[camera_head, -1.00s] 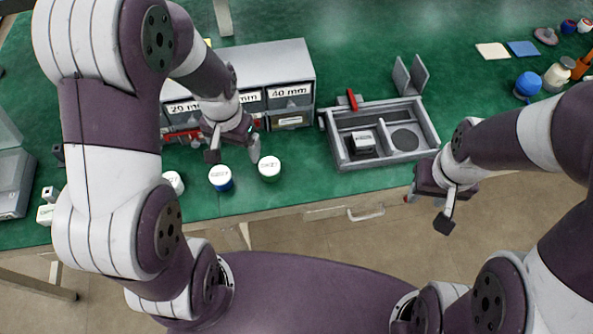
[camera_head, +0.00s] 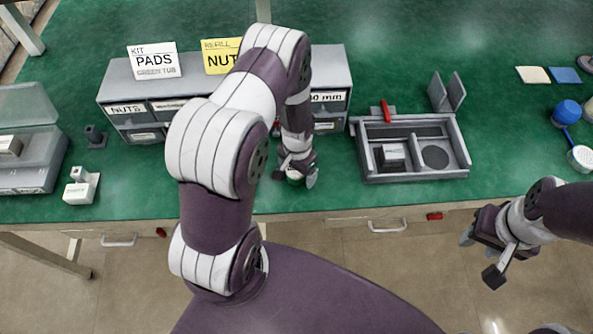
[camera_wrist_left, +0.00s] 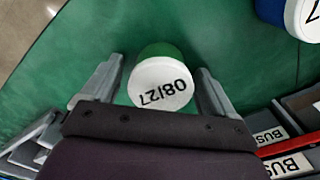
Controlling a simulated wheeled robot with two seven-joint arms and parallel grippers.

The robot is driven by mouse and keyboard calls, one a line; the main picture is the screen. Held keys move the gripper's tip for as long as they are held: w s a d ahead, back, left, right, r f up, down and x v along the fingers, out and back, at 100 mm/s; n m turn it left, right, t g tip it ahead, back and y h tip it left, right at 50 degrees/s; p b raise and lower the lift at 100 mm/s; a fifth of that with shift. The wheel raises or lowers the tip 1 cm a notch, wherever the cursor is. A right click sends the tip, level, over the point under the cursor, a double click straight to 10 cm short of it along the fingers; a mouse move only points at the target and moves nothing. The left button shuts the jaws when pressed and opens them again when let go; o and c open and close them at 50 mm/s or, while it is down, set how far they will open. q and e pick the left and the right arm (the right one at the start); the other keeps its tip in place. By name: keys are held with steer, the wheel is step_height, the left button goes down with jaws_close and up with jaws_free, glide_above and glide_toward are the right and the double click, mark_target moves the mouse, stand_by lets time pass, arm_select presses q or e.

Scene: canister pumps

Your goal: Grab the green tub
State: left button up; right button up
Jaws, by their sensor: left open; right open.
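The green tub (camera_wrist_left: 160,80) stands on the table in the left wrist view, its white lid marked 08/27. My left gripper (camera_wrist_left: 155,92) is open, with one finger on each side of the tub; whether either finger touches it I cannot tell. In the head view my left gripper (camera_head: 298,176) is over the tub, and the wrist and fingers hide most of it. My right gripper (camera_head: 480,256) is open and empty in front of the table's front edge, at the right.
A blue tub with a white lid (camera_wrist_left: 290,14) stands near the green one. Behind is a grey drawer unit (camera_head: 335,65) with a card reading KIT PADS GREEN TUB (camera_head: 154,61). A grey divided tray (camera_head: 420,172) lies to the right of my left gripper.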

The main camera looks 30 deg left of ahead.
arm_select(q)
steer(key=c, duration=1.1)
steer(key=shift+r, duration=0.1)
